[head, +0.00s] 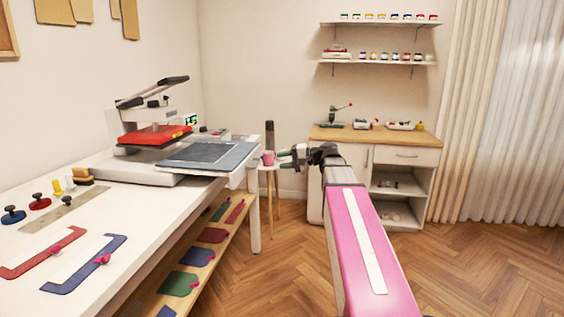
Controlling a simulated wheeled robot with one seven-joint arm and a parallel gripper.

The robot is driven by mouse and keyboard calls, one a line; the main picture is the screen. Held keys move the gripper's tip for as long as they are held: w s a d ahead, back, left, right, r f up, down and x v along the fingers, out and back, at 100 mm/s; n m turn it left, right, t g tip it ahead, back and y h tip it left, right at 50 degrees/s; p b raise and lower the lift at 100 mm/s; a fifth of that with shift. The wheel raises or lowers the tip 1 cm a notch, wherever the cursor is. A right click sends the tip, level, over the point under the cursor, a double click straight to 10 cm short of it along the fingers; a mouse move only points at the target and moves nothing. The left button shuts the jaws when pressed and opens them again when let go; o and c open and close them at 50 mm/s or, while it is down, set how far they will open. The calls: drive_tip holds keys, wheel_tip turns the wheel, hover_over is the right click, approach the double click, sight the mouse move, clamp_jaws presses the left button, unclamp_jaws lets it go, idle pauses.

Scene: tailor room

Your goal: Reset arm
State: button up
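My arm, with a pink and white link, reaches forward from the lower right in the head view. My gripper (283,159) is at its far end, pointing left, past the right end of the white worktable (120,205). Its two dark fingers with greenish tips show apart, with nothing visible between them. A pink mug (268,158) on a small round stool (270,168) appears just left of the fingertips; I cannot tell the distance between them in depth.
A heat press (155,136) and a grey pad (207,156) occupy the worktable's far end. A lower shelf (215,240) holds coloured pieces. A wooden-topped cabinet (375,137) stands at the back wall. The wooden floor (490,265) at right is clear.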

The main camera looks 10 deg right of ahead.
drive_tip(key=s+a+f+g+h, duration=0.1)
drive_tip(key=s+f+h, duration=0.1)
drive_tip(key=f, duration=0.5)
drive_tip(key=s+a+f+g+h, duration=0.1)
drive_tip(key=s+f+h, duration=0.1)
drive_tip(key=f, duration=0.5)
drive_tip(key=s+d+f+n+g+h, duration=0.1)
drive_tip(key=s+d+f+n+h, duration=0.1)
drive_tip(key=s+f+h, duration=0.3)
drive_tip(key=s+d+f+n+g+h, duration=0.1)
drive_tip(key=s+f+h, duration=0.4)
drive_tip(key=s+f, duration=0.6)
wheel_tip(320, 180, down, 7)
drive_tip(key=shift+d+f+n+g+h, duration=0.2)
drive_tip(key=shift+d+n+g+h, duration=0.15)
drive_tip(key=shift+n+g, duration=0.25)
